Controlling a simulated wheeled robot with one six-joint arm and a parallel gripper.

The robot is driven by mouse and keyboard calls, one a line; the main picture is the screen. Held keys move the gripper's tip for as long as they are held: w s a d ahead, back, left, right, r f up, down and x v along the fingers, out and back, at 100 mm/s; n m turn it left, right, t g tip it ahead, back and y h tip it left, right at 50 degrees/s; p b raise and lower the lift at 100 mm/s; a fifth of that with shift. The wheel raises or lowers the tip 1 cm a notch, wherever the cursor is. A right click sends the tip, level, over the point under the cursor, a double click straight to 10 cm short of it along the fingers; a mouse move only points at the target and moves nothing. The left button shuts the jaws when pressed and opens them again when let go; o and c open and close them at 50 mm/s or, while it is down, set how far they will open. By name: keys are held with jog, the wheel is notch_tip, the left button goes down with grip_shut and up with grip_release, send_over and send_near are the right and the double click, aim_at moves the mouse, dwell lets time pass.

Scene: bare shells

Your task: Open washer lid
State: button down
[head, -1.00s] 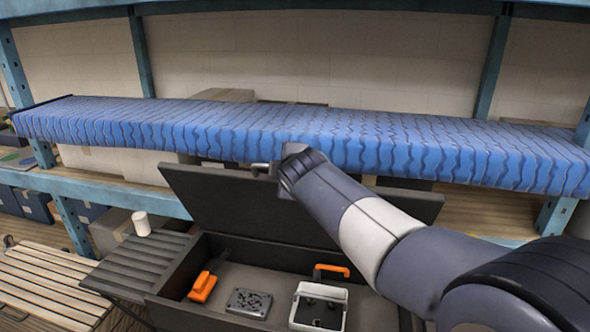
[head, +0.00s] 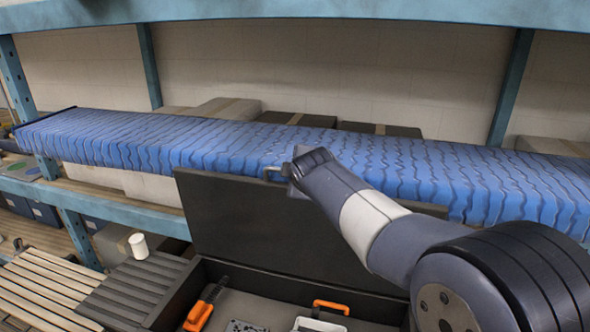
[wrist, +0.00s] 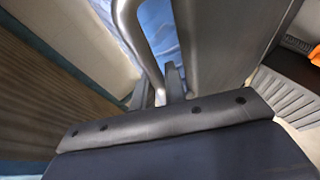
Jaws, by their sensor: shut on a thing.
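No washer shows; a dark chest (head: 197,283) with a hinged dark lid (head: 245,222) stands in front of the shelf. The lid is raised and stands steeply at the chest's back, so the inside shows. A grey metal handle (head: 271,168) sits at the lid's top edge. My gripper (head: 278,174) is shut on this handle, partly hidden by my wrist in the head view. In the wrist view, the curved handle (wrist: 132,25) runs down to my gripper (wrist: 172,82), beside the lid's panel (wrist: 213,40).
A shelf covered with a blue wavy sheet (head: 110,142) is close behind the lid. Inside the chest are an orange-handled tool (head: 199,314) and an orange-handled case (head: 330,305). A white cup (head: 139,246) stands on a slatted side surface (head: 135,289). Cartons (head: 225,110) lie behind the sheet.

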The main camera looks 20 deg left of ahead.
jog(key=shift+w+r+p, duration=0.1)
jog(key=shift+w+p, duration=0.3)
jog(key=shift+w, duration=0.4)
jog(key=c, duration=1.5)
grip_release()
jog(key=shift+o, duration=0.2)
jog(key=shift+s+d, duration=0.1)
jog(key=shift+s, duration=0.05)
jog(key=b+v, duration=0.3)
jog(key=v, duration=0.7)
jog(key=shift+r, duration=0.35)
